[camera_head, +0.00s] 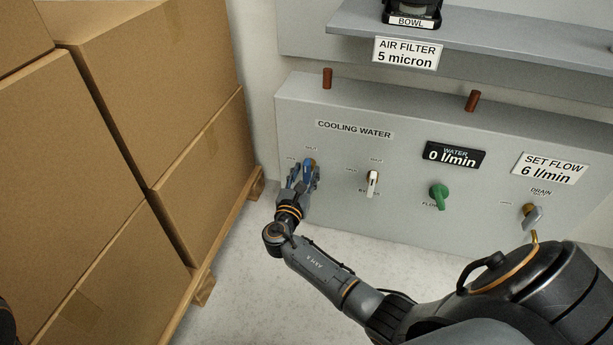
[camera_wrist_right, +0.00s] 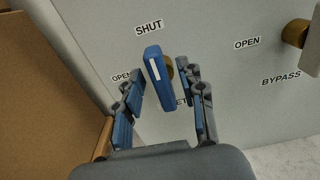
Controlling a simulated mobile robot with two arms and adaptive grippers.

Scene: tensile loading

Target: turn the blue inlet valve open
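The blue inlet valve handle (camera_wrist_right: 155,70), with a white stripe, stands on a brass stem on the grey panel (camera_head: 340,118). In the right wrist view its top end is just below the SHUT label (camera_wrist_right: 149,27); an OPEN label (camera_wrist_right: 122,77) is to its left. My right gripper (camera_wrist_right: 160,88) is open, one finger on each side of the handle, with gaps visible on both sides. In the head view the right gripper (camera_head: 303,177) is at the valve and largely covers it. My left gripper is not in view.
Stacked cardboard boxes (camera_head: 150,100) on a wooden pallet stand close to the left of the valve. To its right are a bypass valve with a white handle (camera_head: 373,183), a green flow knob (camera_head: 438,192) and a drain valve (camera_head: 532,216). A shelf (camera_head: 480,40) juts out above.

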